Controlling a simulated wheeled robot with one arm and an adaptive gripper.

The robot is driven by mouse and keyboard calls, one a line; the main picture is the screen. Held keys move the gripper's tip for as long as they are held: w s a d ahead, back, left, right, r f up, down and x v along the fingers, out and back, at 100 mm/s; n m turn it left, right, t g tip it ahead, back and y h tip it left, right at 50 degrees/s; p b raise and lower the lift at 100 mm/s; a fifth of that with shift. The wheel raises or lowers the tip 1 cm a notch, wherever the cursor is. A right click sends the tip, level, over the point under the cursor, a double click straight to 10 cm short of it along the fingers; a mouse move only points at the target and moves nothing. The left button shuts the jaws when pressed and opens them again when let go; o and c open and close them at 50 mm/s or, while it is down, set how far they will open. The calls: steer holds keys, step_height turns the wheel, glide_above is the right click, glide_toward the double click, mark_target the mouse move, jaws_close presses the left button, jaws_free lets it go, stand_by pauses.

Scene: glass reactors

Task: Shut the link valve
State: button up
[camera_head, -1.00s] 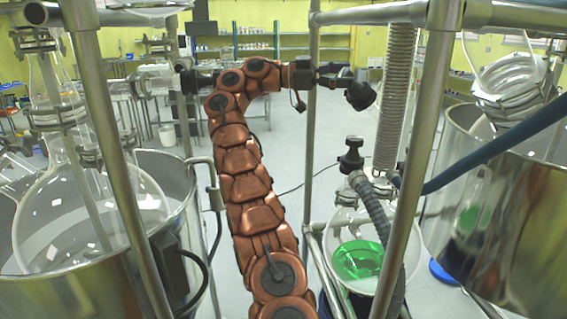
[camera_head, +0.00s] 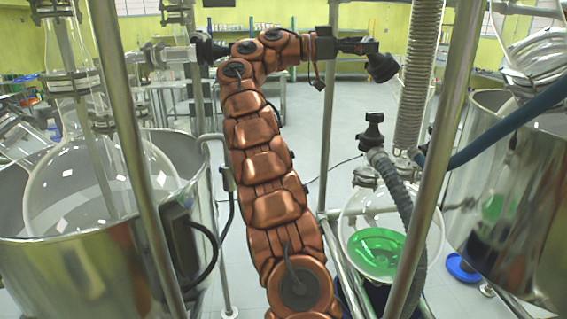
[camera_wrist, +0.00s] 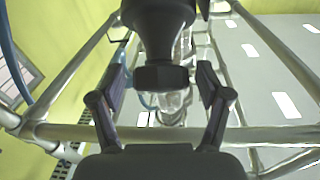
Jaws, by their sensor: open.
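In the wrist view, a ribbed black knob (camera_wrist: 163,79) on a dark body sits between the two fingers of my gripper (camera_wrist: 162,88). The fingers are open, with a gap at each side of the knob. Clear glass shows behind it. Another black knob (camera_head: 371,130) stands upright on top of the glass flask with green liquid (camera_head: 376,251), below my gripper. I cannot tell from labels which knob is the link valve.
A large glass vessel (camera_head: 85,190) in a steel bath stands at left, with a glass side tube (camera_head: 165,57). Metal frame posts (camera_head: 437,165) and a ribbed hose (camera_head: 398,200) stand close on the right. The blue hose (camera_head: 490,140) crosses there. Open floor lies behind.

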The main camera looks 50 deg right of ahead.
steer(key=shift+n+t+h+b, duration=1)
steer(key=shift+n+h+b, duration=0.15)
steer(key=shift+n, duration=0.55)
steer(key=shift+r+n+t+h, duration=0.1)
steer(key=shift+n+t+h, duration=0.35)
steer(key=shift+n, duration=0.45)
steer(key=shift+t+p, duration=0.25)
steer(key=shift+p, duration=0.15)
steer(key=shift+r+n+t+h+p, duration=0.15)
steer(key=shift+n+t+h+p, duration=0.45)
steer(key=shift+n+p, duration=0.55)
steer(key=shift+n+t, duration=0.3)
steer(key=shift+n, duration=0.05)
steer(key=shift+n+t+p, duration=0.3)
steer(key=shift+p, duration=0.55)
steer(key=shift+p, duration=0.45)
steer(key=n+t+p, duration=0.1)
steer(key=n+p, duration=0.1)
steer(key=p, duration=0.1)
steer(key=shift+t+h, duration=0.3)
